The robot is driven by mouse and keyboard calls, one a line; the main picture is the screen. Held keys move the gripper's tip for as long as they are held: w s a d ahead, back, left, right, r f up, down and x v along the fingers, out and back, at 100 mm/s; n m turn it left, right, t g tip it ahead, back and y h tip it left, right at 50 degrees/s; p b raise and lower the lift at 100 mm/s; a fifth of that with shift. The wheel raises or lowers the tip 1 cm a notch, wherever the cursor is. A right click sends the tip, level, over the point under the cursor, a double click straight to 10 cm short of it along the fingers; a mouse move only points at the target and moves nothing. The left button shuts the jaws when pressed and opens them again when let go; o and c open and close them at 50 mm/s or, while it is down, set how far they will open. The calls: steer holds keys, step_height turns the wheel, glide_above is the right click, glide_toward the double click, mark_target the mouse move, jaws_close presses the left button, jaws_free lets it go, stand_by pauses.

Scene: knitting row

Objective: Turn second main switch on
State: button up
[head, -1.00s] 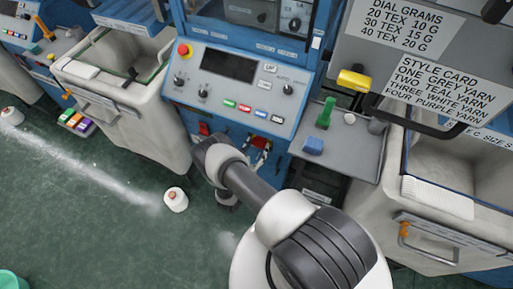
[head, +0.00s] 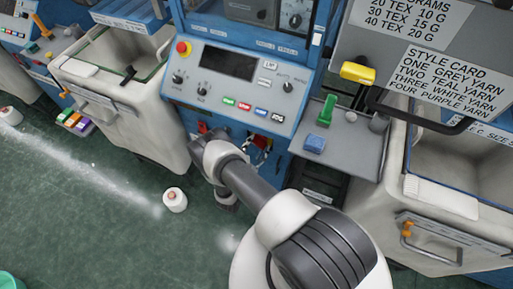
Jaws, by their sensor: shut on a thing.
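The blue knitting machine (head: 180,22) stands in the upper middle, with a grey control panel (head: 228,66) on its front. A small red part (head: 203,127), which may be a switch, shows below the panel's left side, just above my arm's bend. Another red part (head: 262,140), with dark and pale pieces around it, shows below the panel's right side. I cannot tell which of them is the second main switch. My arm reaches up to the machine's lower front and covers part of it.
A red emergency button (head: 183,48) sits at the panel's upper left. To the right, a grey shelf (head: 350,165) holds a green part (head: 326,111) and a blue block (head: 314,144). A white cone (head: 175,200) stands on the floor. Pale bins flank the machine.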

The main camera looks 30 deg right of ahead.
steer(key=m, duration=0.6)
steer(key=shift+f+m+b, duration=0.1)
steer(key=shift+m+b, duration=0.2)
steer(key=shift+b, duration=0.1)
steer(key=m, duration=0.5)
steer(key=shift+m, duration=0.3)
steer(key=o, duration=1.1)
steer(key=shift+c, duration=0.2)
steer(key=v, duration=1.2)
